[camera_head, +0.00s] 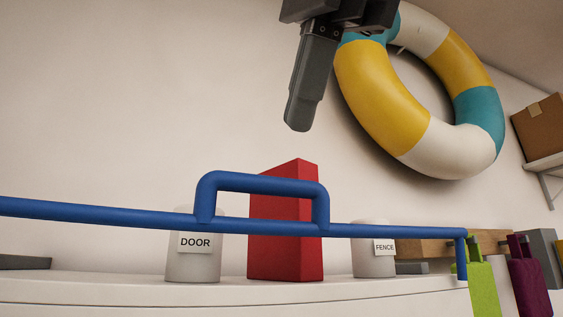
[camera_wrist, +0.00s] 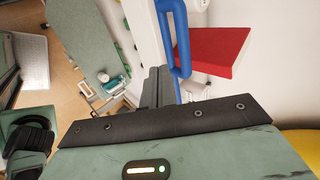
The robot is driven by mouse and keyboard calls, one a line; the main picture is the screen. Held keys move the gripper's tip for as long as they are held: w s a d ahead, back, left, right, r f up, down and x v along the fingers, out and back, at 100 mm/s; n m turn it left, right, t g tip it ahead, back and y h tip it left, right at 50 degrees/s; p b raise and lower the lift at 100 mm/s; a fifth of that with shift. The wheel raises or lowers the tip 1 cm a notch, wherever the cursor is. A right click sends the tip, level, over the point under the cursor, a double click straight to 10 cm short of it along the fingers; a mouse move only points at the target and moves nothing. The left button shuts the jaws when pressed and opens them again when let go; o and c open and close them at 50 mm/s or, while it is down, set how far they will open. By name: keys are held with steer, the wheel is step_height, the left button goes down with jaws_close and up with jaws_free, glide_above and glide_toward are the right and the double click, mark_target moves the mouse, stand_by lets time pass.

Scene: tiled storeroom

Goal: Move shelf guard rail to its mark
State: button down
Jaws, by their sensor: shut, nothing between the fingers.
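The shelf guard rail (camera_head: 262,183) is a blue bar with a raised loop handle, running across the front of a white shelf. Its right end bends down at the shelf's right side; its left end runs out of the head view. The handle also shows in the wrist view (camera_wrist: 181,42). My gripper (camera_head: 297,127) is shut and empty, above the handle and apart from it in the head view. In the wrist view its fingers (camera_wrist: 157,84) look close beside the rail, but I cannot tell the gap. I cannot make out a mark for the rail.
Behind the rail, on the white shelf (camera_head: 120,291), stand a DOOR cup (camera_head: 193,265), a red box (camera_head: 285,255) and a FENCE cup (camera_head: 372,262). A striped life ring (camera_head: 380,90) hangs behind my gripper. Green (camera_head: 482,288) and purple (camera_head: 528,285) tags are at the right.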

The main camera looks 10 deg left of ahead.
steer(key=w+a+f+p, duration=0.2)
steer(key=w+a+f, duration=0.1)
steer(key=w, duration=0.2)
steer(key=shift+w+a, duration=0.25)
steer(key=shift+w, duration=0.1)
steer(key=shift+r, duration=0.1)
steer(key=shift+w+a+r+p, duration=0.2)
steer(key=shift+w+a+p, duration=0.15)
steer(key=shift+w, duration=0.15)
steer(key=shift+w+a+r+p, duration=0.15)
steer(key=shift+w+a+p, duration=0.15)
steer(key=shift+w, duration=0.2)
steer(key=shift+d, duration=0.15)
